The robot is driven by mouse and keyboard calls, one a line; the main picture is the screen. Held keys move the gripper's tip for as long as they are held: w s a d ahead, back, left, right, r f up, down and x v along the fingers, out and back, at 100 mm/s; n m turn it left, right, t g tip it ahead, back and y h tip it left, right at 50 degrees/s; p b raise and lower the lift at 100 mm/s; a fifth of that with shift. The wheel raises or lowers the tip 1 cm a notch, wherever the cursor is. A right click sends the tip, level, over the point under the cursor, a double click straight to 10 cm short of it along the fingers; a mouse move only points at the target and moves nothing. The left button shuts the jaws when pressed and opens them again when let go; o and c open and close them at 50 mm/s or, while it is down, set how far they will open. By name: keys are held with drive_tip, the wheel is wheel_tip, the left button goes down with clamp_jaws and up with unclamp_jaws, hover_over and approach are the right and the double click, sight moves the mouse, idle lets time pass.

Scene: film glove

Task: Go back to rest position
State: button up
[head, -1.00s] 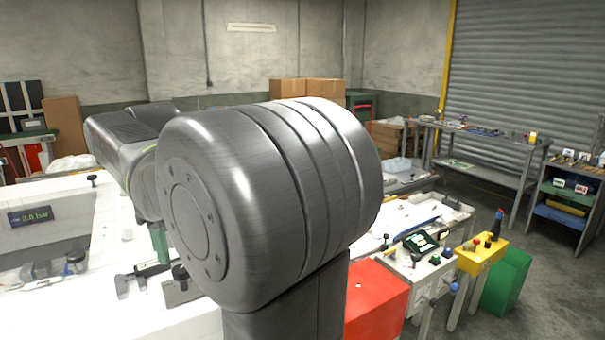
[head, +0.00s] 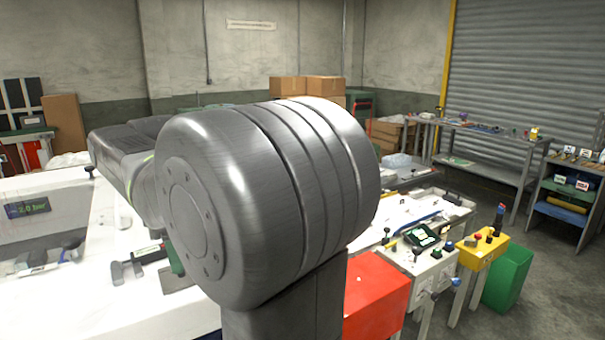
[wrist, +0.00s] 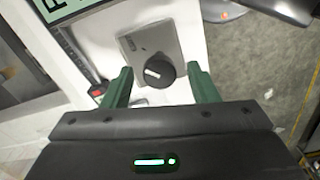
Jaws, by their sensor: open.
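My gripper (wrist: 161,88) shows in the wrist view, with its two green fingers spread apart and nothing between them. Beyond and between the fingers is a round black knob (wrist: 160,74) with a white mark, on a grey plate (wrist: 148,45) fixed to a white surface. The fingers look apart from the knob, though the distance is hard to judge. In the head view my large grey arm joint fills the middle and hides much of the bench, and the fingers cannot be made out clearly.
A white machine bench (head: 100,300) with a pressure display (head: 27,209) stands at the left. A red box (head: 375,297), a yellow control stand (head: 482,251) and a green bin (head: 508,277) are at the right. Open floor lies farther right.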

wheel_tip(320, 180, up, 14)
drive_tip(key=shift+p, duration=0.4)
idle(0.3)
